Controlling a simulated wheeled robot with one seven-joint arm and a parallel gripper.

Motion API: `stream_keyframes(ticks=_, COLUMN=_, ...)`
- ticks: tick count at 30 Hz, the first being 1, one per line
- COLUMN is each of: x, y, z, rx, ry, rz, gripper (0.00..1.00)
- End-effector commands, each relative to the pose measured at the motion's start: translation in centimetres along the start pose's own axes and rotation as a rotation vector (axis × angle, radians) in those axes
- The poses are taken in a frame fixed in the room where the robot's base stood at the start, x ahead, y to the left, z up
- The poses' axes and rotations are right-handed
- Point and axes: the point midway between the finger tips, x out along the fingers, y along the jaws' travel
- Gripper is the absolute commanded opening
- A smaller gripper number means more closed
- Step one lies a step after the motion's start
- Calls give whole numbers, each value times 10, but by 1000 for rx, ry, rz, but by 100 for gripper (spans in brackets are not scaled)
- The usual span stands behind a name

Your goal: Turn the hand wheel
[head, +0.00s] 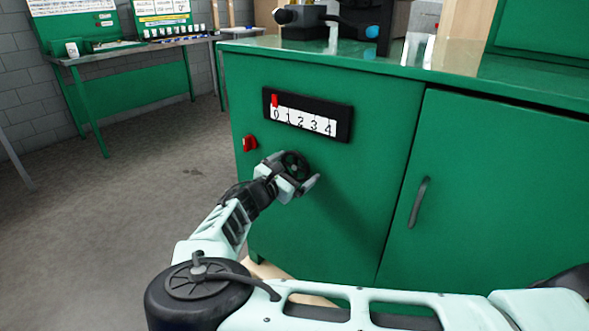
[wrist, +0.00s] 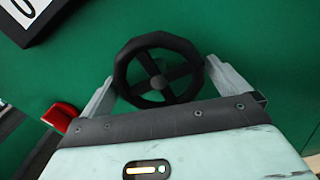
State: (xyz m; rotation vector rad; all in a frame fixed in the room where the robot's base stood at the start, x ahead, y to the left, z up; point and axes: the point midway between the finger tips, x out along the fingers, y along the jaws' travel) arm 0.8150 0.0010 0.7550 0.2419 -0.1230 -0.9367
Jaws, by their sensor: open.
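The hand wheel (head: 295,166) is a small black wheel with spokes on the front of a green cabinet. In the wrist view the hand wheel (wrist: 160,70) stands between the two fingers of my gripper (wrist: 160,88). My gripper (head: 298,183) is open, with one finger on either side of the wheel. The right finger lies close to the rim; I cannot tell if either finger touches it. The near lower part of the wheel is partly covered by the gripper body in the wrist view.
Above the wheel is a black scale (head: 307,115) marked 0 to 4, its red pointer (head: 275,100) at 0. A red knob (head: 250,143) is left of the wheel. A cabinet door with a dark handle (head: 419,202) is to the right. Open floor (head: 120,220) lies left.

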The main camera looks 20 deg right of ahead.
Motion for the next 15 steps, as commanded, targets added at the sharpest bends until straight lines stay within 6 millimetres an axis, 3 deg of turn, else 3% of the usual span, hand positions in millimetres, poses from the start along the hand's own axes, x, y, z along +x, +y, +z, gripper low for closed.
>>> stream_keyframes(ticks=1, x=0, y=0, z=0, rx=0, ry=0, rz=0, gripper=100)
stream_keyframes(ticks=5, x=0, y=0, z=0, rx=0, ry=0, rz=0, gripper=64)
stream_keyframes(ticks=15, x=-1, y=0, z=0, rx=29, ry=0, rz=0, gripper=63)
